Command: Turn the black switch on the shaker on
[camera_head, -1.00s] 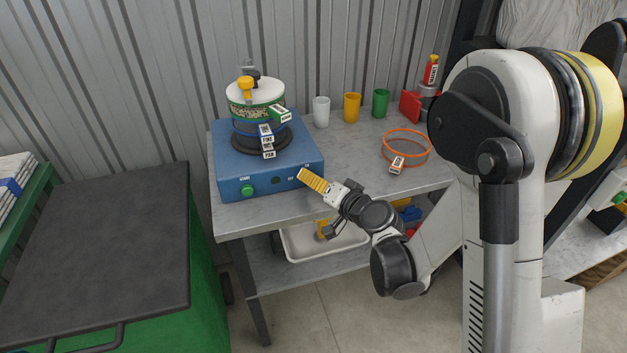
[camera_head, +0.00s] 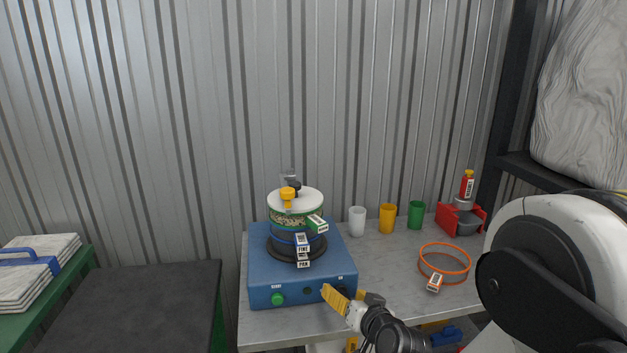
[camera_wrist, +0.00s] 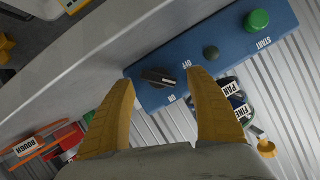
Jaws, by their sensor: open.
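The shaker (camera_head: 262,265) is a blue box on the grey table, with a stack of sieves (camera_head: 294,222) on top. In the wrist view its front panel (camera_wrist: 183,58) shows a black switch (camera_wrist: 158,78) between the OFF and ON labels. A dark round knob (camera_wrist: 211,53) and a green START button (camera_wrist: 257,20) are on the same panel. My gripper (camera_wrist: 160,95) has its two yellow fingers spread, one on either side of the switch in that view, with nothing held. In the head view my gripper (camera_head: 335,297) is at the panel's right end and hides the switch; contact cannot be told.
White, yellow and green cups (camera_head: 387,218) stand behind on the table. An orange-rimmed sieve (camera_head: 444,262) lies to the right, near a red holder (camera_head: 462,219). A dark-topped cart (camera_head: 130,310) stands left. The table (camera_head: 378,262) is bare between shaker and sieve.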

